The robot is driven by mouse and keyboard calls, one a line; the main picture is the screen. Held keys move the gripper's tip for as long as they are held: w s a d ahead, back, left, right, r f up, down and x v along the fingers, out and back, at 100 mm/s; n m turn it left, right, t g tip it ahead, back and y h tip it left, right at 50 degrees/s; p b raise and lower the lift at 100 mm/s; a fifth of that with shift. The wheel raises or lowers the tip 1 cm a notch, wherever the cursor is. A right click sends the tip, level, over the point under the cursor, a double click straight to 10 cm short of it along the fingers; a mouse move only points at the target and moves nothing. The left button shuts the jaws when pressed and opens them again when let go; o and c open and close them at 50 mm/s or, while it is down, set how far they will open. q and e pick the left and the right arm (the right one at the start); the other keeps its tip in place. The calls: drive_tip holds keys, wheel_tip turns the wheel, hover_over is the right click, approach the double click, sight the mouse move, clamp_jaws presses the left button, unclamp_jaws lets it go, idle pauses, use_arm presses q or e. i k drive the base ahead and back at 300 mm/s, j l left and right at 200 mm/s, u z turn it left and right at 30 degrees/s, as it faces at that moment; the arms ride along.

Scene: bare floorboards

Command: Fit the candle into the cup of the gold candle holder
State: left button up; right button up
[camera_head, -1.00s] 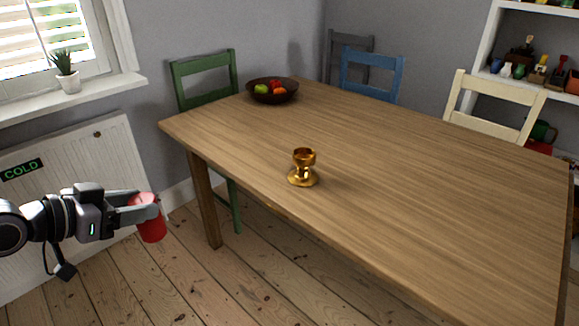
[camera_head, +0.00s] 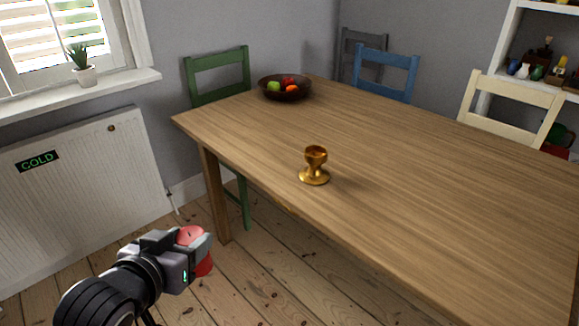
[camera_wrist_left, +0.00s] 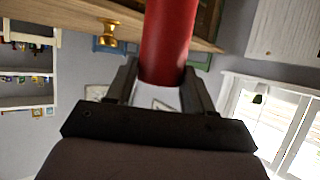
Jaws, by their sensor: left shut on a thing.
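The gold candle holder (camera_head: 315,168) stands upright on the wooden table near its front left edge, its cup open at the top. It also shows in the left wrist view (camera_wrist_left: 109,34), which is turned upside down. My left gripper (camera_head: 196,252) is shut on the red candle (camera_head: 190,236) in front of the table's left end, apart from the holder. In the left wrist view the candle (camera_wrist_left: 168,40) sits between the two fingers. The gripper hides part of the candle in the head view. My right gripper is not in view.
The wooden table (camera_head: 420,170) is clear around the holder. A dark fruit bowl (camera_head: 285,90) stands at its far left corner. A green chair (camera_head: 218,78), a blue chair (camera_head: 385,75) and a cream chair (camera_head: 510,105) stand around it. A radiator (camera_head: 80,190) is at the left.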

sight(315, 163)
drive_tip(key=z, duration=0.7)
drive_tip(key=j+z, duration=0.2)
drive_tip(key=z, duration=0.25)
drive_tip(key=j+z, duration=0.2)
drive_tip(key=z, duration=0.2)
drive_tip(key=j+z, duration=0.55)
drive_tip(key=k+j+z, duration=0.1)
drive_tip(key=j, duration=0.25)
drive_tip(key=k+j+z, duration=0.15)
drive_tip(key=j, duration=0.15)
drive_tip(key=k+j, duration=0.1)
drive_tip(key=j, duration=0.3)
drive_tip(key=k+j, duration=0.15)
drive_tip(key=j, duration=0.3)
